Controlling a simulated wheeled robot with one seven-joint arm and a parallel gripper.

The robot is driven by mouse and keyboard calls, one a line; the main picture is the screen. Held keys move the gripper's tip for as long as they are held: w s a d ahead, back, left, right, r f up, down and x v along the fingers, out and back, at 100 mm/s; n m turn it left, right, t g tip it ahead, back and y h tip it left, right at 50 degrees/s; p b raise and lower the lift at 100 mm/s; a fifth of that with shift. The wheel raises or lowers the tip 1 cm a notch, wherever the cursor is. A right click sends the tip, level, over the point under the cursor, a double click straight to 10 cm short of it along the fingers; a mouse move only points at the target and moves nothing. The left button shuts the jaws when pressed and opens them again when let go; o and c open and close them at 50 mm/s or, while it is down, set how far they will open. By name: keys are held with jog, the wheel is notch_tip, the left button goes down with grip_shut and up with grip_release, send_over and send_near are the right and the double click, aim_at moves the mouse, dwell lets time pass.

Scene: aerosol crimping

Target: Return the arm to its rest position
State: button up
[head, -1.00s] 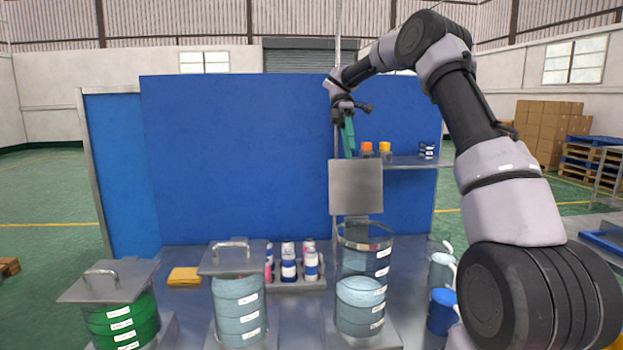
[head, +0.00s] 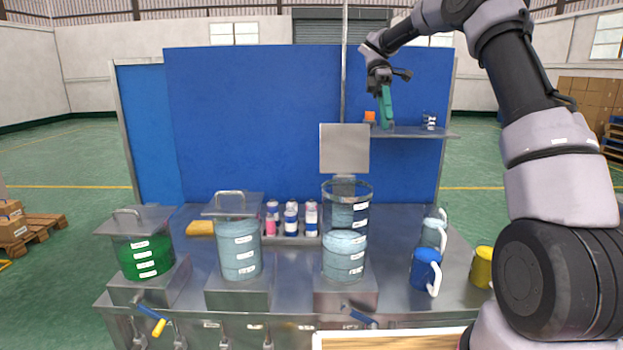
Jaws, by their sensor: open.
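My gripper (head: 386,122) hangs from the raised arm at the upper right of the head view, with its green fingers pointing down. It is in front of the wall shelf (head: 420,134) and well above the steel bench (head: 290,262). The fingers are seen nearly edge-on, and nothing shows held between them. My arm crosses the right side of the view and hides that end of the bench.
The bench holds a green-filled vessel (head: 147,258), a pale-blue vessel (head: 239,249) and a tall glass cylinder (head: 345,242). A tray of cans (head: 290,237), a yellow cloth (head: 200,228) and a blue jug (head: 424,270) stand there. A blue panel (head: 252,120) rises behind.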

jog(key=s+d+r+m+t, duration=0.2)
jog(key=s+r+m+t, duration=0.1)
jog(key=s, duration=0.4)
jog(key=s+d+r+m+t, duration=0.2)
jog(key=s+r+m, duration=0.2)
jog(key=s, duration=0.2)
jog(key=s+d+f+m+t+y, duration=0.1)
jog(key=s+f+m+t+y, duration=0.1)
jog(key=s+m+t, duration=0.8)
jog(key=s+f+m, duration=0.1)
jog(key=s+m, duration=0.2)
jog(key=m, duration=0.2)
jog(key=shift+s+d, duration=0.2)
jog(key=shift+s, duration=0.15)
